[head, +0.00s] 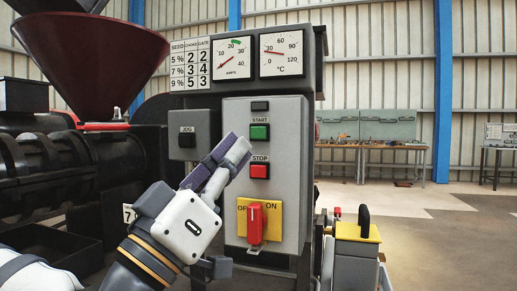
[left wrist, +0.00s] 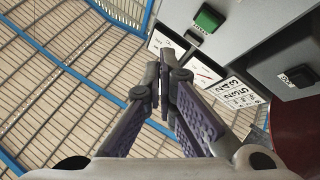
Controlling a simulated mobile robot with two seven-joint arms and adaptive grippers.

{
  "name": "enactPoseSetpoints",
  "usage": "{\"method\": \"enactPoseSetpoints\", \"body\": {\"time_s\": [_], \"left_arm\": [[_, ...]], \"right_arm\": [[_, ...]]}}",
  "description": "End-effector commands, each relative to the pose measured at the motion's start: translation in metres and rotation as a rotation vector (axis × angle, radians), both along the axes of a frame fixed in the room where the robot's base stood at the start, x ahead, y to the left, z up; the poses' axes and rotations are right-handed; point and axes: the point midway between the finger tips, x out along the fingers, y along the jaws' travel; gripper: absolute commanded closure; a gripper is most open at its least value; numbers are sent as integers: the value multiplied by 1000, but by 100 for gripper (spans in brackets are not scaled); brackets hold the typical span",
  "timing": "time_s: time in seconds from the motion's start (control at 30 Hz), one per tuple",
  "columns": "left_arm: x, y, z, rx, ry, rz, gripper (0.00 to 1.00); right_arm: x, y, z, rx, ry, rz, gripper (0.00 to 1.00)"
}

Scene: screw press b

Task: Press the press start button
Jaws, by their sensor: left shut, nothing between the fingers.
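The green START button (head: 260,132) is on the upper part of the grey control panel (head: 285,180), above the red STOP button (head: 260,171). My left gripper (head: 240,147) is shut and empty, its fingertips just left of and slightly below the green button in the head view. I cannot tell how far they are from the panel face. In the left wrist view the closed fingertips (left wrist: 163,75) point past the panel, and the green button (left wrist: 208,18) shows up and to the right of them, unobstructed. My right gripper is not in view.
A red switch handle (head: 255,222) on a yellow plate sits low on the panel. A JOG box (head: 187,140) is at its left, gauges (head: 281,54) above. A dark red hopper (head: 90,55) and black machine stand left. Open floor and a workbench (head: 370,147) lie behind right.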

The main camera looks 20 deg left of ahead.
Motion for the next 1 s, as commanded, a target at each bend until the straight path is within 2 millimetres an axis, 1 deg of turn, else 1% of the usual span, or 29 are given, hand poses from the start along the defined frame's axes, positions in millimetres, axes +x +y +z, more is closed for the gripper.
{"method": "enactPoseSetpoints", "body": {"time_s": [0.03,0.1,0.2,0.47,0.57,0.67,1.0], "left_arm": [[-3,6,9,-11,-32,14,100],[-8,11,19,-21,-67,28,100],[-12,15,27,-29,-91,37,100],[-12,15,28,-29,-93,37,100],[-9,15,27,-28,-91,37,100],[0,15,25,-28,-90,39,100],[50,13,23,-28,-87,38,100]], "right_arm": [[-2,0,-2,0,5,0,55],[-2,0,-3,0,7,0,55],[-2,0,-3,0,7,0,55],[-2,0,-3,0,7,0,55],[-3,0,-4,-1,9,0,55],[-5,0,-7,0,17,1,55],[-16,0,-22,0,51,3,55]]}}
